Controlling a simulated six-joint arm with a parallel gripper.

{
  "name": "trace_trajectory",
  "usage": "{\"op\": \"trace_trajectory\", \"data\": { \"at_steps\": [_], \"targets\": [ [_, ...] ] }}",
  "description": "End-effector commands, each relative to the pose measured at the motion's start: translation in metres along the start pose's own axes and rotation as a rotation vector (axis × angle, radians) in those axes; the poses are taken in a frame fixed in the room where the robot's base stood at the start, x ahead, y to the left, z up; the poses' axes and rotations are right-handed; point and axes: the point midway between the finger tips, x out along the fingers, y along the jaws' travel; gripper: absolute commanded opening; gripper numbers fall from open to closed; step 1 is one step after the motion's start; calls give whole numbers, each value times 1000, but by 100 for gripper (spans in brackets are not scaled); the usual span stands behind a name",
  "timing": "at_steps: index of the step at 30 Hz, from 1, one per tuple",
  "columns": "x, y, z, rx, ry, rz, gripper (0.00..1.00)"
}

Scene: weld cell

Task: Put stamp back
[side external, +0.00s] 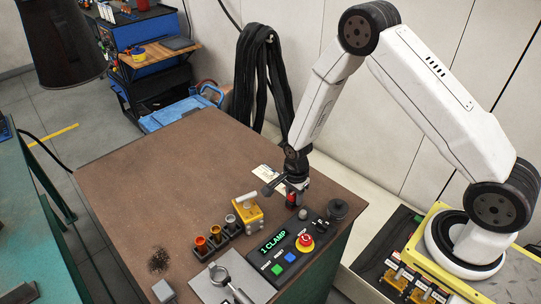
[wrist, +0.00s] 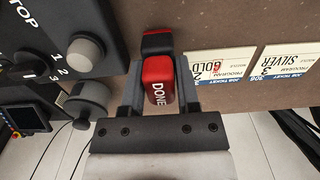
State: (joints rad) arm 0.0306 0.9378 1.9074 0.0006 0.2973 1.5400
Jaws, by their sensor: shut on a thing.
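The stamp (wrist: 158,82) is red with "DONE" in white on its side. My gripper (wrist: 160,85) is shut on it, one dark finger on each side. A black part (wrist: 156,42) lies just beyond the red body; I cannot tell whether it is the stamp's base or a holder under it. In the side view my gripper (side external: 292,190) points down at the right part of the brown table, and the red stamp (side external: 291,202) shows small below it, close behind the control panel. Whether the stamp touches the table is not clear.
The control panel (side external: 270,262), with display, buttons and red stop button (side external: 305,242), is close to the gripper. A dark round knob (side external: 337,209) stands right. Tickets (side external: 266,171) lie behind. A yellow block (side external: 247,218) and cup rack (side external: 216,248) stand left. The table's left middle (side external: 150,190) is clear.

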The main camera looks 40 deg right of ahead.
Motion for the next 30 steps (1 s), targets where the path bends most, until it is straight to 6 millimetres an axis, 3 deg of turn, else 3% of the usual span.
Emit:
{"op": "trace_trajectory", "data": {
  "at_steps": [11, 12, 13, 14, 30],
  "targets": [
    [3, 0, 0, 0, 0, -1, 3],
    [3, 0, 0, 0, 0, -1, 43],
    [3, 0, 0, 0, 0, -1, 53],
    [3, 0, 0, 0, 0, -1, 55],
    [-5, -1, 0, 0, 0, -3, 55]
  ]
}}
